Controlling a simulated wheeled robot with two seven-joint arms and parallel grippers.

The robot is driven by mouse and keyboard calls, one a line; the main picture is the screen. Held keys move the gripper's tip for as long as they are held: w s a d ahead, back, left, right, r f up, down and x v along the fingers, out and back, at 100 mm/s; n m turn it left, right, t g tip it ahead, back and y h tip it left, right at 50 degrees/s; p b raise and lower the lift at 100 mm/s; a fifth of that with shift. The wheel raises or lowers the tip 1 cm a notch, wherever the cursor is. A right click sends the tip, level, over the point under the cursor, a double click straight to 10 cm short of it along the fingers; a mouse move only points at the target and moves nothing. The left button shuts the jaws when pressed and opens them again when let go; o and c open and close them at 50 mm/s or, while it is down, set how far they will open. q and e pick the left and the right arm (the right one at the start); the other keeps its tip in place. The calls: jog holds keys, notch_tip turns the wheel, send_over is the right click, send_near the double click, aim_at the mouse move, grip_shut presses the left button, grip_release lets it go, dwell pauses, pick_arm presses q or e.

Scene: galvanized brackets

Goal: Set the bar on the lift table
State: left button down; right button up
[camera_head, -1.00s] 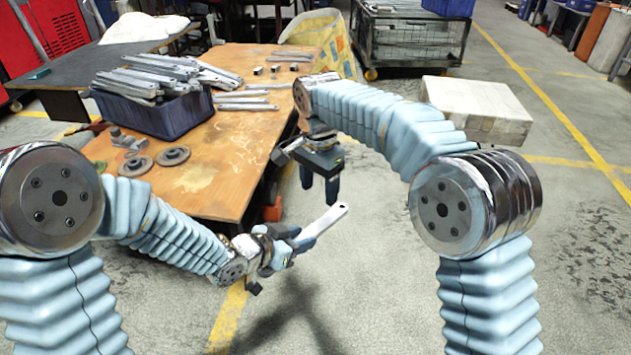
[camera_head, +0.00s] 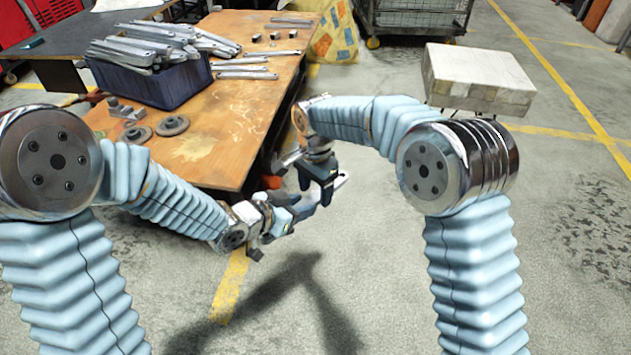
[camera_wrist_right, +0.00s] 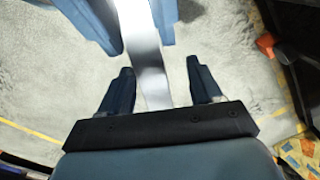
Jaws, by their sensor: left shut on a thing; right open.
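The bar (camera_head: 342,181) is a flat silver metal bar, mostly hidden behind the grippers in the head view. My left gripper (camera_head: 304,208) is shut on it and holds it in the air off the workbench's front corner. In the right wrist view the bar (camera_wrist_right: 152,65) runs from between my left gripper's fingers down to between the fingers of my right gripper (camera_wrist_right: 161,85). My right gripper (camera_head: 325,198) is open, its fingers on either side of the bar with gaps. A pale, thick-topped stand (camera_head: 478,80), seemingly the lift table, is at the right and its top is bare.
The wooden workbench (camera_head: 210,165) holds a blue bin (camera_head: 165,87) heaped with similar bars, several loose bars (camera_head: 245,75) and round discs (camera_head: 172,126). A wire cage cart (camera_head: 418,15) stands behind. The floor between my arms and the stand is open.

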pick_arm(q)
jog(key=shift+d, duration=0.1)
pick_arm(e)
grip_shut()
pick_arm(q)
jog(key=c, duration=0.8)
grip_release()
pick_arm(e)
jog(key=shift+r, duration=0.1)
pick_arm(q)
jog(key=shift+o, duration=1)
